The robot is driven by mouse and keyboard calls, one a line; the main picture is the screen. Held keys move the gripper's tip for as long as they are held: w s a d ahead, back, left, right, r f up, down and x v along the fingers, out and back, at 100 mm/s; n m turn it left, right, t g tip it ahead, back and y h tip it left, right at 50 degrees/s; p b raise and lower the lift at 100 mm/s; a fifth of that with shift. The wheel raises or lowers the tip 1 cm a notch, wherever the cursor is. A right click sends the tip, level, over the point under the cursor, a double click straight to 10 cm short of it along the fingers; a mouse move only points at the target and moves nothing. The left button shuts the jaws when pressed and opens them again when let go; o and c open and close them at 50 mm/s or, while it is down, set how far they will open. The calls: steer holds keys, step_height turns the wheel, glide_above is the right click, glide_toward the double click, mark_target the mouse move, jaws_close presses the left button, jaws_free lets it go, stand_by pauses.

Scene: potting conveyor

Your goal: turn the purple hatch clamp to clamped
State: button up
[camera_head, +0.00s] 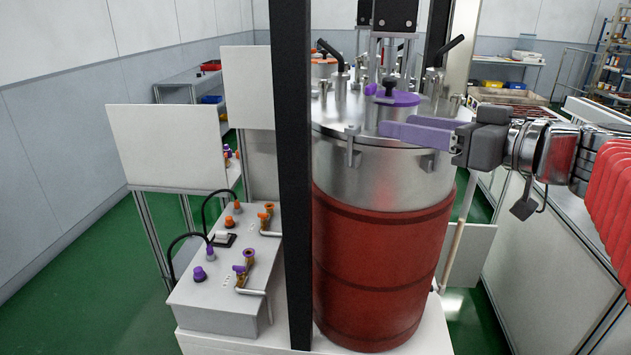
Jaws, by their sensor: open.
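The purple hatch clamp (404,98) shows as a flat purple piece with a dark knob on top of the steel lid of the large vessel (382,245). I cannot tell from this view whether it is clamped. My gripper (400,129) comes in from the right, with lavender fingers pointing left. It is open and empty, in front of the vessel's upper rim and below the clamp in the picture. The fingers overlap the rim in view; I cannot tell whether they touch it. They hide part of the rim and its side.
A dark upright post (292,180) stands left of the vessel. A grey control box (226,275) with purple and orange fittings is at lower left. Dark handles (330,52) and small fittings rise from the lid. A white bench (560,265) runs along the right.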

steer(key=s+a+f+m+g+h, duration=0.1)
steer(key=s+a+f+g, duration=0.1)
steer(key=f, duration=0.5)
steer(key=s+a+f+m+g+h, duration=0.1)
steer(key=s+a+f+g+h, duration=0.1)
steer(key=s+f, duration=0.3)
steer(key=s+a+f+m+g+h, duration=0.2)
steer(key=s+a+f, duration=0.1)
steer(key=f, duration=0.5)
steer(key=shift+s+a+f+g, duration=0.2)
steer(key=shift+a+f+g, duration=0.1)
steer(key=shift+f+g, duration=0.1)
steer(key=shift+s+f, duration=0.15)
steer(key=shift+c, duration=1.4)
steer(key=shift+m+g+h, duration=0.4)
steer(key=shift+m+h, duration=0.1)
steer(key=shift+h, duration=0.3)
steer(key=s+f, duration=0.1)
steer(key=f, duration=0.1)
steer(key=s+f, duration=0.1)
steer(key=shift+s+d+f, duration=0.2)
steer(key=shift+s+d, duration=0.05)
steer(key=shift+s, duration=0.1)
steer(key=c, duration=0.3)
steer(key=s+d+f+m+h, duration=0.1)
steer(key=s+d+f+h, duration=0.2)
steer(key=f, duration=0.1)
steer(key=shift+s+d+f, duration=0.15)
steer(key=shift+s+f, duration=0.05)
steer(key=shift+f, duration=0.05)
